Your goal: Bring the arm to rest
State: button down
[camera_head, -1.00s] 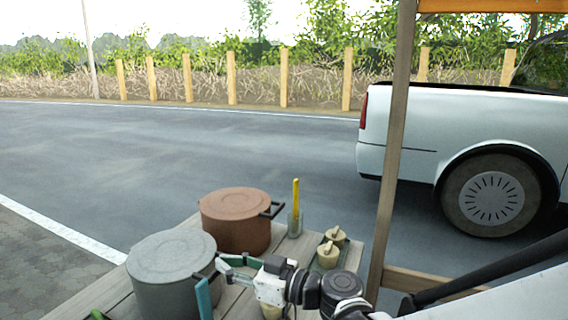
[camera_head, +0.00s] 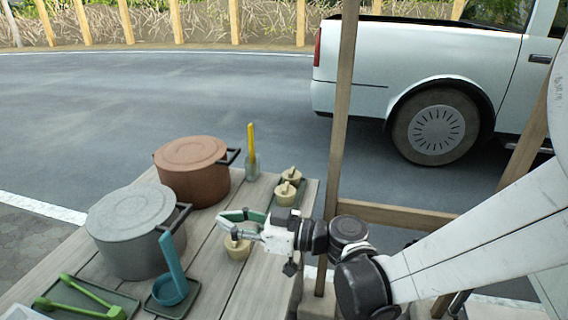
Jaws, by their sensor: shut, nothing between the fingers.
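My gripper (camera_head: 226,222) is in the middle of the camera_head view, at the end of my white and black arm. Its two greenish-grey fingers point left, over the wooden table. I see nothing held between them. A small tan clay mortar (camera_head: 237,251) is just below the gripper in the picture and is partly covered by it. The gripper is to the right of the grey pot's handle, with a gap between them in the picture.
A glass with a yellow stick (camera_head: 252,163) and two small clay mortars (camera_head: 285,193) are behind. A wooden post (camera_head: 340,120) rises right.

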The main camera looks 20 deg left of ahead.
jog(key=s+d+r+m+t+h+p, duration=0.1)
jog(key=d+m+h, duration=0.5)
jog(key=d, duration=0.9)
jog(key=s+d+r+m+t+h+p, duration=0.1)
jog(key=d+r+m+t+h+p, duration=0.2)
jog(key=d, duration=1.2)
jog(key=s+d+r+m+t+h+p, duration=0.2)
jog(key=d+m+h, duration=0.6)
jog(key=d, duration=0.8)
jog(key=shift+r+m+t+h+p, duration=0.35)
jog(key=shift+m+t+p, duration=0.3)
jog(key=shift+m+t, duration=0.4)
jog(key=shift+f, duration=0.1)
